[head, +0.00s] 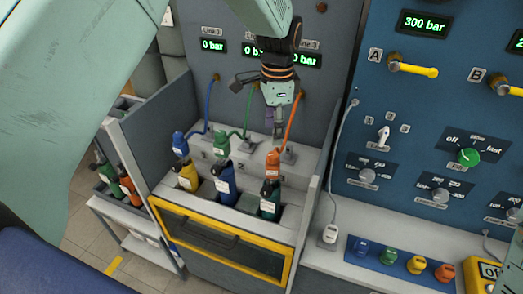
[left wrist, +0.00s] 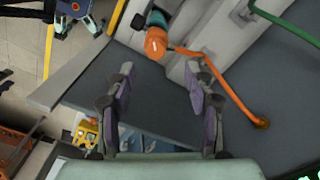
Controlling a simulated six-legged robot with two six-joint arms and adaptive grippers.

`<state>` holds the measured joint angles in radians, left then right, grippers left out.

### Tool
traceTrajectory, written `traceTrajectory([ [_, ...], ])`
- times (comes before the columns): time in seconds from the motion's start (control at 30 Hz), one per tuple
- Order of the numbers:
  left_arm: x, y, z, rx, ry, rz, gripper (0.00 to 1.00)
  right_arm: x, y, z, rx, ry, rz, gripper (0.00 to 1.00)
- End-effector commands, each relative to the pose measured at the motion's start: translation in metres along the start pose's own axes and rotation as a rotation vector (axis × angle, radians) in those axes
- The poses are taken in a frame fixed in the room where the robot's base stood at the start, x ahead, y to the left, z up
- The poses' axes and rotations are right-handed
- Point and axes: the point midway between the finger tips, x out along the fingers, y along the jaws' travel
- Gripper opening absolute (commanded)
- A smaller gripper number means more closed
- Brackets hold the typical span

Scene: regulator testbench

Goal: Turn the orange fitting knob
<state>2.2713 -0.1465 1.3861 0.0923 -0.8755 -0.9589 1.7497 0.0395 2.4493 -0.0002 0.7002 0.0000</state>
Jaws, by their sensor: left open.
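The orange fitting knob (head: 273,159) sits on top of a dark green bottle (head: 269,197) in the rightmost place of the bench recess, with an orange hose rising from it. In the left wrist view the orange fitting (left wrist: 156,42) lies just beyond the fingertips, roughly centred between them. My left gripper (head: 274,121) points down above the fitting, in front of the back panel. In the left wrist view its two fingers (left wrist: 159,72) are spread apart with nothing between them. My right gripper is not in view.
A green fitting (head: 221,141) and a blue fitting (head: 180,143) with hoses stand left of the orange one. Low side walls and a yellow-framed front (head: 212,231) bound the recess. A blue control panel (head: 440,130) with yellow levers stands at the right.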

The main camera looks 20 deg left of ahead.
Motion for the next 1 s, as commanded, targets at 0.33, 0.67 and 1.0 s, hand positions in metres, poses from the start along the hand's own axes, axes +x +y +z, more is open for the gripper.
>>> traceTrajectory([
  [0.33, 0.003, 0.005, -0.010, 0.133, 0.015, 0.021, 0.53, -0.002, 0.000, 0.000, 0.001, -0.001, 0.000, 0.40],
  [0.67, 0.051, 0.007, -0.010, 0.129, 0.015, 0.022, 0.53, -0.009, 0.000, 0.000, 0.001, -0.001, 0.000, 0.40],
  [1.0, 0.074, 0.006, -0.009, 0.125, 0.016, 0.019, 0.53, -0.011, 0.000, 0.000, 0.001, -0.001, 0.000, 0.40],
])
